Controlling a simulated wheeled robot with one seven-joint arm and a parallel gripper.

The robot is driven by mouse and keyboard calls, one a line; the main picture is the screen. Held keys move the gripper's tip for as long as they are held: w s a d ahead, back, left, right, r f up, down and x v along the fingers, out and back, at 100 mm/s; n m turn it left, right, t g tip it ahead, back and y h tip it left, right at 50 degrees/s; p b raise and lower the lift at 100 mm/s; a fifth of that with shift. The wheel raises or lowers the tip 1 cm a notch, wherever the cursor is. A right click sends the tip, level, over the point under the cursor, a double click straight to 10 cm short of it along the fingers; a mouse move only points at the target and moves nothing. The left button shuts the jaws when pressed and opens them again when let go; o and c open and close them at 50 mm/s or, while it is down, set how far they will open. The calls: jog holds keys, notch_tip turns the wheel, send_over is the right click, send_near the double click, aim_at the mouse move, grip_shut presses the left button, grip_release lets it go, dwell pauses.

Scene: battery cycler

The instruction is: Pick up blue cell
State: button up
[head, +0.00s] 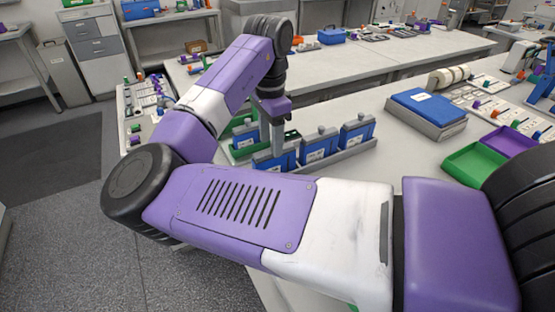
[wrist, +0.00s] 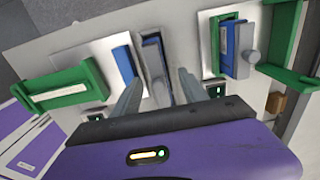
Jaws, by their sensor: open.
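My gripper (head: 276,132) points down over the row of blue cells in the head view, its fingertips partly hidden. In the wrist view my gripper (wrist: 160,80) is open, with its two grey fingers apart. Another blue cell (wrist: 228,48) with a white label stands further right. In the head view, blue cells stand upright in the grey rack, one in the middle (head: 319,146) and one at the right (head: 356,134). Contact with the fingers cannot be told.
Green brackets (wrist: 68,88) flank the cells in the wrist view. In the head view, a blue-topped grey box (head: 427,112), a green tray (head: 473,164) and a purple tray (head: 510,140) lie to the right. Bare white table (head: 385,160) lies right of the rack.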

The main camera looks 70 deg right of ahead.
aim_at(275, 161)
jog(key=f, duration=0.7)
jog(key=shift+s+d+f+p, duration=0.15)
jog(key=shift+s+p, duration=0.15)
jog(key=shift+s, duration=0.1)
jog(key=shift+c, duration=0.4)
grip_shut()
dwell(0.6)
